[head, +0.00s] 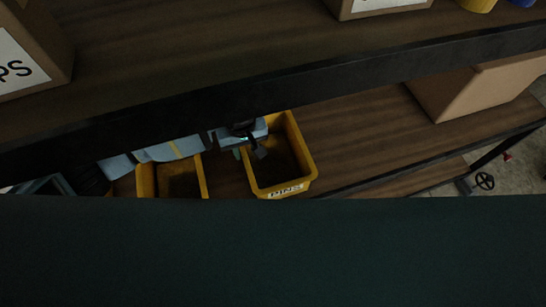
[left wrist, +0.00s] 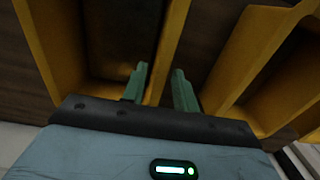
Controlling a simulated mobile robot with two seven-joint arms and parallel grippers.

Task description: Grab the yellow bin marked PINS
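The yellow bin marked PINS (head: 301,146) stands on the lower shelf, open side up, with its white label on the near face. My left gripper (head: 250,153) is at the bin's left wall, with one finger on the inner side and one on the outer side. In the left wrist view my left gripper's (left wrist: 161,69) green fingers are apart, with a yellow bin wall (left wrist: 171,50) between them and a gap visible beside it. No label shows in that view. My right gripper is not in view.
A second yellow bin (head: 146,181) stands to the left, with a narrow gap between. The upper shelf's dark edge (head: 350,80) runs just above the bins. A cardboard box (head: 470,95) sits further right; the shelf between is clear.

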